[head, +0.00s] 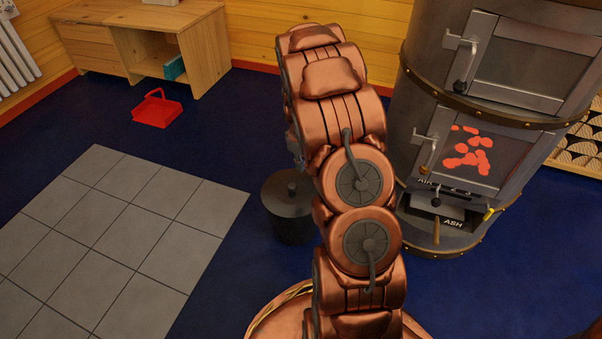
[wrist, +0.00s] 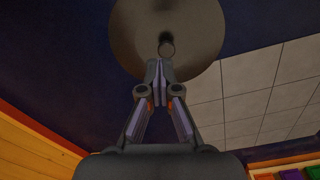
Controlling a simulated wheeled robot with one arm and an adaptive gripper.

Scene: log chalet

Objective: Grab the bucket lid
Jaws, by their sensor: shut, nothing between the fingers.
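The dark grey bucket (head: 289,230) stands on the blue floor left of my arm in the head view. Its round lid (head: 277,191) is on top, with a small knob (head: 292,188) in the middle. In the wrist view the lid (wrist: 202,32) fills the top centre, and its knob (wrist: 166,44) shows just beyond my fingertips. My gripper (wrist: 159,67) is shut and empty, pointing at the knob. I cannot tell whether the tips touch it.
Grey floor tiles (head: 110,245) lie to the left. A red dustpan-like tray (head: 157,109) lies near a wooden cabinet (head: 150,45). The blue floor around the bucket's left is clear.

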